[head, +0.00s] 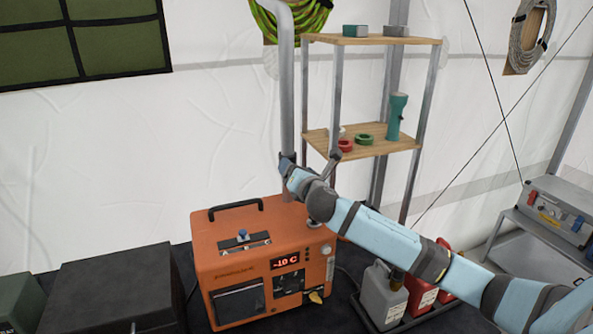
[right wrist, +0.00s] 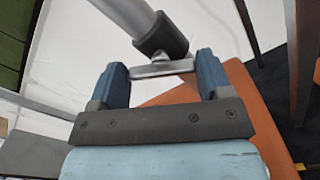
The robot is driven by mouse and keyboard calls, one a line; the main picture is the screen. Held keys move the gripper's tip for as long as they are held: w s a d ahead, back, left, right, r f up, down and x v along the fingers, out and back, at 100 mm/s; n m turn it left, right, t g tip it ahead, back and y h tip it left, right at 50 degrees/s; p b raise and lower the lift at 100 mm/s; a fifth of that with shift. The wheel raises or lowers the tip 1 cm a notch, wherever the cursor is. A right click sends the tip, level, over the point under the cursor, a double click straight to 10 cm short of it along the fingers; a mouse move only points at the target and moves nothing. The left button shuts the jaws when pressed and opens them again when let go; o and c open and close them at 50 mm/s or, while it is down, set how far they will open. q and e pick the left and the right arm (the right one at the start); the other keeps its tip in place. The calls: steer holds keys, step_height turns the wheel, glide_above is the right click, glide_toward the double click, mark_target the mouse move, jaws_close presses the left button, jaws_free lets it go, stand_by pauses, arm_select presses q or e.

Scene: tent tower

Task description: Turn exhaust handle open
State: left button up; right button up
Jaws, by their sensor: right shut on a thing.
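An orange heater (head: 250,255) with a red "-10 C" display stands on the dark floor. A grey exhaust pipe (head: 287,95) rises upright behind it. In the right wrist view the pipe (right wrist: 128,15) ends in a dark collar (right wrist: 162,35), with a flat metal handle (right wrist: 163,68) across its end. My right gripper (head: 287,164) is at the lower part of the pipe, above the heater. In the wrist view its blue fingers (right wrist: 163,72) are shut on the handle, one at each end. The handle is hidden in the head view. My left gripper is out of view.
A shelf (head: 365,145) with a teal flashlight (head: 397,115) and tape rolls stands right of the pipe. Jerrycans (head: 384,295) in a tray stand right of the heater, under my arm. A black case (head: 118,290) stands to its left.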

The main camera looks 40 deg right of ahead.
steer(key=m, duration=1.1)
steer(key=shift+d+f, duration=0.1)
steer(key=shift+f, duration=0.05)
steer(key=shift+m, duration=0.4)
steer(key=o, duration=0.9)
steer(key=b+v, duration=0.2)
steer(key=v, duration=1.2)
steer(key=shift+w+b, duration=0.1)
steer(key=shift+b, duration=0.2)
